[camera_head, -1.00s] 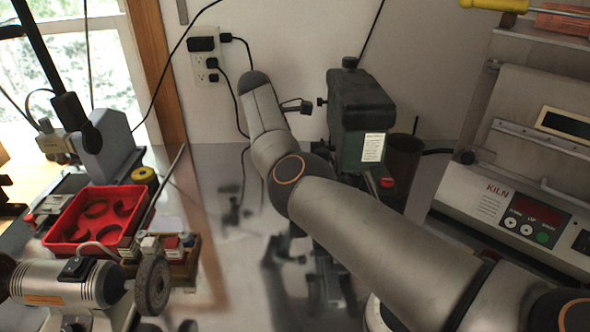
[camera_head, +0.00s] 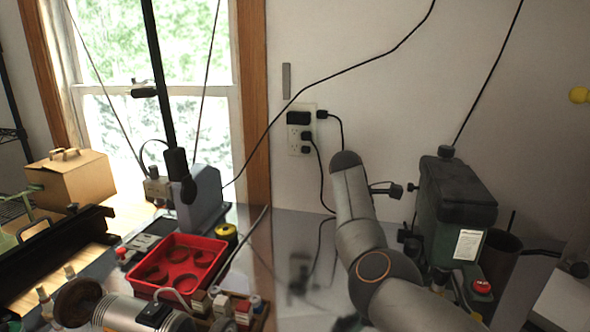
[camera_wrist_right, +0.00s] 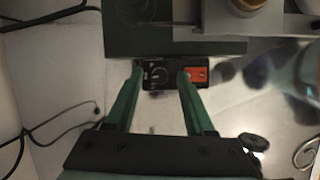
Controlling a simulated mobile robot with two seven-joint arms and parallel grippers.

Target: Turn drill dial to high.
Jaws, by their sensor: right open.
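The green drill press (camera_head: 456,196) stands at the back right of the bench in the head view, with a white label and a red button (camera_head: 482,287) on its side. In the right wrist view its black control panel (camera_wrist_right: 147,86) carries a round dial (camera_wrist_right: 157,74) and a red switch (camera_wrist_right: 196,74). My right gripper (camera_wrist_right: 160,73) is open, its green fingers on either side of the dial in the picture. I cannot tell whether they touch it. In the head view my right arm hides this gripper. My left gripper is out of view.
A red tray (camera_head: 143,285) with dark rings, a grey bench motor (camera_head: 125,313) and a yellow spool (camera_head: 227,235) stand left of my arm. A dark cylinder (camera_head: 500,258) stands close beside the drill press. Cables hang along the wall.

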